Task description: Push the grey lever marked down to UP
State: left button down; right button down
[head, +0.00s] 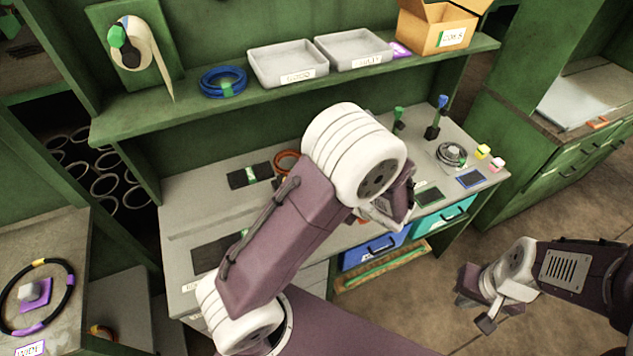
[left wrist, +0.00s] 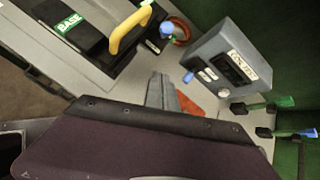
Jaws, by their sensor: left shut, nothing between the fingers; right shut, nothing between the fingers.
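Two upright levers stand near the back of the bench: one has a green handle (head: 398,115) and one a blue handle (head: 441,103). In the left wrist view, a green tip (left wrist: 285,101) and a blue tip (left wrist: 309,132) show at the right. I cannot pick out a lever clearly grey or read an UP mark. A grey box (left wrist: 218,62) with a white label stands above the fingertips there. My left gripper (left wrist: 170,82) is shut and empty, over an orange patch; in the head view it is partly hidden. My right gripper (head: 477,300) is shut, low at the right, away from the bench.
My left arm covers the bench's middle. A round grey part (head: 451,154) and small yellow and pink blocks lie at the bench's right. A shelf (head: 200,110) above holds trays (head: 287,64), a blue coil (head: 222,82) and a cardboard box (head: 436,27).

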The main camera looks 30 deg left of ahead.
pick_arm(q)
jog(key=shift+w+a, duration=0.1)
jog(key=w+a+f+p, duration=0.2)
jog(key=w+a+f, duration=0.2)
jog(key=a, duration=0.5)
jog(key=shift+w+a+f, duration=0.15)
jog(key=shift+a+f, duration=0.15)
jog(key=shift+f, duration=0.05)
